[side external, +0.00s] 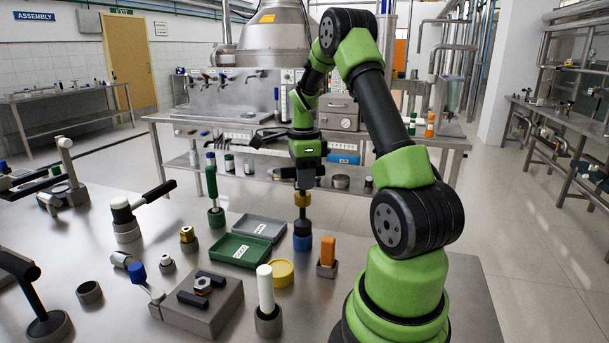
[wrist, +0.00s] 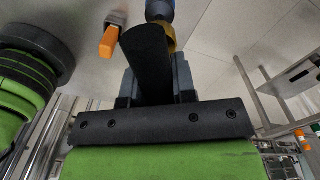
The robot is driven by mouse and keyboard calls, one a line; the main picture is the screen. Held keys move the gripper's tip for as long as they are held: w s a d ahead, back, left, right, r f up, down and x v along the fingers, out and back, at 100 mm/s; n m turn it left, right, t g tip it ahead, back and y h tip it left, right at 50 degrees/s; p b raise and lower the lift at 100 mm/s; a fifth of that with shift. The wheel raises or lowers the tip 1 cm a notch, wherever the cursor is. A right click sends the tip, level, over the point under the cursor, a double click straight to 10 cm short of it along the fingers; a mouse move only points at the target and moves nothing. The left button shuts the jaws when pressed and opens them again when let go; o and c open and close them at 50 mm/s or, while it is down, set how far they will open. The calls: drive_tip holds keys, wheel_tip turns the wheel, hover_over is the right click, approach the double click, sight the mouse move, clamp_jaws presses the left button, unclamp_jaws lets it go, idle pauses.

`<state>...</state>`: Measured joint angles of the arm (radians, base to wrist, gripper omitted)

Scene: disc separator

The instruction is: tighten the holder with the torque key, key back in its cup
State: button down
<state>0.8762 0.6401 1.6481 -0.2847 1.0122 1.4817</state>
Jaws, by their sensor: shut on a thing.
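My gripper (side external: 303,187) points straight down over the right part of the bench. It is shut on the gold collar (side external: 302,199) of an upright tool, which looks like the torque key. Below the collar the tool has a dark body (side external: 302,226). Its lower end meets a blue cup-like piece (side external: 302,243); I cannot tell whether it is inside it. In the wrist view the gold part (wrist: 167,38) and a blue part (wrist: 158,9) show beyond the dark finger. A grey block (side external: 215,312) with a hex nut (side external: 203,283) and two black bars, perhaps the holder, sits at front left.
An orange block in a grey base (side external: 327,268) stands close right of the tool. A yellow round dish (side external: 281,273), a green tray (side external: 238,251) and a grey tray (side external: 259,228) lie left. A white rod in a cup (side external: 266,300) and a green-handled tool (side external: 212,185) stand upright.

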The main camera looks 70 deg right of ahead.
drive_tip(key=shift+f, duration=0.7)
drive_tip(key=shift+f, duration=0.65)
drive_tip(key=c, duration=0.8)
unclamp_jaws()
drive_tip(key=shift+f, duration=0.1)
drive_tip(key=shift+c, duration=0.2)
wheel_tip(320, 180, up, 14)
drive_tip(key=shift+w+f, duration=0.1)
